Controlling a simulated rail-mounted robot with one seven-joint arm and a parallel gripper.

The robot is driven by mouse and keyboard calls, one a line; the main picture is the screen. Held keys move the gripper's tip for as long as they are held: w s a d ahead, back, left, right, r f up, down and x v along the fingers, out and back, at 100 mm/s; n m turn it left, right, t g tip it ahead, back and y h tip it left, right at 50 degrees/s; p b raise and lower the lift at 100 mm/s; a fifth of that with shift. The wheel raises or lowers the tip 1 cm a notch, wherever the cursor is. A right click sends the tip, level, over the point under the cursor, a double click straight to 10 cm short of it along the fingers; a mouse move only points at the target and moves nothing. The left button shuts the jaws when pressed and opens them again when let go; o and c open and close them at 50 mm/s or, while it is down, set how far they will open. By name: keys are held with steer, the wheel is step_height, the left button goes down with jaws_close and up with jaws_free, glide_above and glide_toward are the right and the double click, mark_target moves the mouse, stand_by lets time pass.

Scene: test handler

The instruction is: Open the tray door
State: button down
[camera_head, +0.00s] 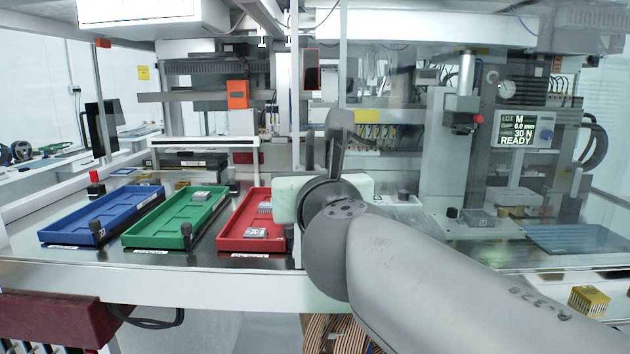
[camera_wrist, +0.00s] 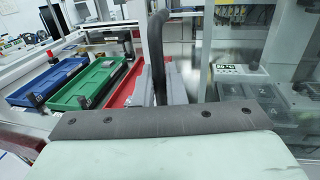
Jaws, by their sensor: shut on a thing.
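My gripper (camera_wrist: 162,88) is shut on the door's dark upright handle (camera_wrist: 160,35). Its two grey fingers lie on either side of the bar, and the bar rises above them. In the head view the handle (camera_head: 337,135) stands just above my wrist, which hides the fingers; the pale green gripper body (camera_head: 287,200) shows beside it. The tray door appears as a clear panel with a pale upright frame (camera_head: 343,60); its frame also shows in the wrist view (camera_wrist: 207,50). I cannot tell how far the door stands open.
Blue (camera_head: 102,216), green (camera_head: 180,218) and red (camera_head: 250,222) trays lie on the bench at left; the red and green hold small grey parts. A fixed white post (camera_head: 295,100) stands near the handle. A press with a READY display (camera_head: 521,129) stands at right.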

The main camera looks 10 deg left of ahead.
steer(key=shift+d, duration=0.25)
steer(key=c, duration=1.6)
jaws_free()
steer(key=shift+a, duration=0.1)
